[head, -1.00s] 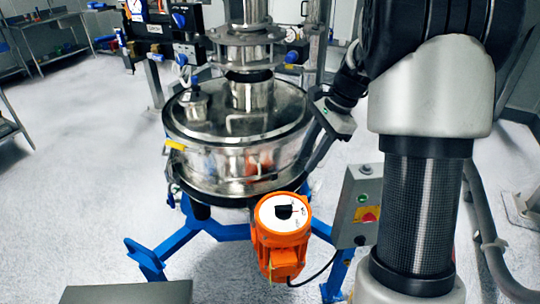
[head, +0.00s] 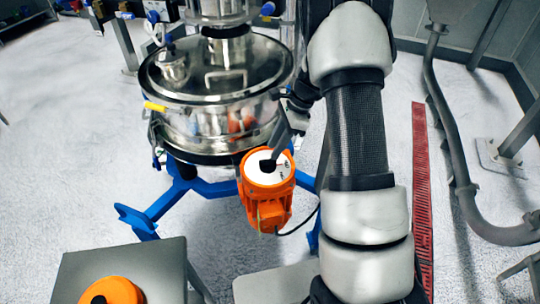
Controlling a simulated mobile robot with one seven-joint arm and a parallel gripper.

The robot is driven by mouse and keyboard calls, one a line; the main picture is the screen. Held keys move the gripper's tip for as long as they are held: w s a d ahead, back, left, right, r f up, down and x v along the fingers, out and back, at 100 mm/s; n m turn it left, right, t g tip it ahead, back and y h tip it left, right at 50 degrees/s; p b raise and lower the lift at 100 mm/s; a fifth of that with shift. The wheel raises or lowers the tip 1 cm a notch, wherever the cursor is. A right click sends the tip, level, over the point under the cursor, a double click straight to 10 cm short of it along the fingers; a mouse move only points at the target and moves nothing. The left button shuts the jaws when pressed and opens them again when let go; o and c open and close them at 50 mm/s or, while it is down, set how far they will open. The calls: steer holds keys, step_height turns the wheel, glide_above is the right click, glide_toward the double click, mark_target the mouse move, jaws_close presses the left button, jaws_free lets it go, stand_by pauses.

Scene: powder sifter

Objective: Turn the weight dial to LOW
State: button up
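The weight dial (head: 256,172) is a white disc on top of an orange motor (head: 264,207), below the steel sifter drum. A black knob or pointer (head: 267,166) sits near its middle; its markings are too small to read. My gripper (head: 276,154) comes down from the upper right, and its grey finger end is over the dial, close to the black part. I cannot tell whether it touches the knob, or whether the fingers are open or shut. My arm hides the area right of the motor.
A grey table (head: 150,258) at the lower left bears an orange round part (head: 112,291). A red floor grating (head: 422,190) and grey pipe (head: 450,165) lie to the right.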

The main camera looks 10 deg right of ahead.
mark_target(268, 160)
steer(key=shift+x, duration=2.4)
jaws_close()
